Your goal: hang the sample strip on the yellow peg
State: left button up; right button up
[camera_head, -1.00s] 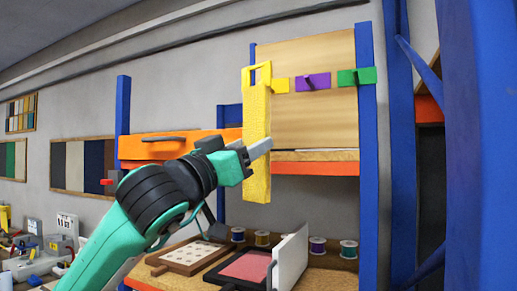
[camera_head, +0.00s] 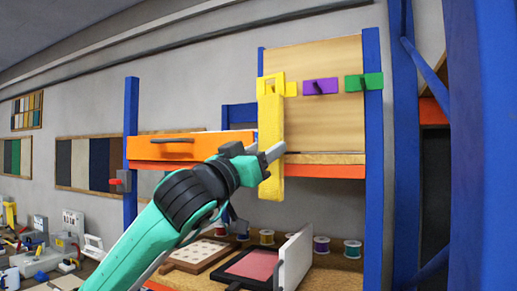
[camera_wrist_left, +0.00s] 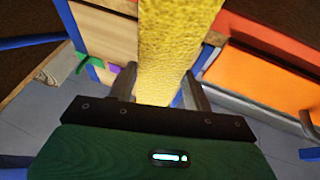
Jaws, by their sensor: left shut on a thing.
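The yellow sample strip (camera_head: 270,125) hangs upright in front of the left side of the wooden board, with an open loop at its top. The yellow peg's plate (camera_head: 291,89) shows just right of that loop, partly hidden by it. I cannot tell whether the peg passes through the loop. My left gripper (camera_head: 275,152) is shut on the strip below its middle. In the left wrist view the strip (camera_wrist_left: 175,45) runs up between the two fingers (camera_wrist_left: 158,92). My right gripper is not in view.
A purple peg (camera_head: 320,86) and a green peg (camera_head: 364,82) sit to the right on the same board (camera_head: 325,125). An orange drawer (camera_head: 165,148) is left of the strip. Below are a bench with several thread spools and an upright white panel (camera_head: 294,262).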

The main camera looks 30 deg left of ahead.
pick_arm(q)
jog(key=shift+w+a+p, duration=0.1)
jog(key=shift+w+p, duration=0.3)
jog(key=shift+w, duration=0.85)
jog(key=shift+w+f+b, duration=0.6)
jog(key=shift+w+b, duration=0.15)
jog(key=shift+w, duration=0.1)
jog(key=o, duration=1.1)
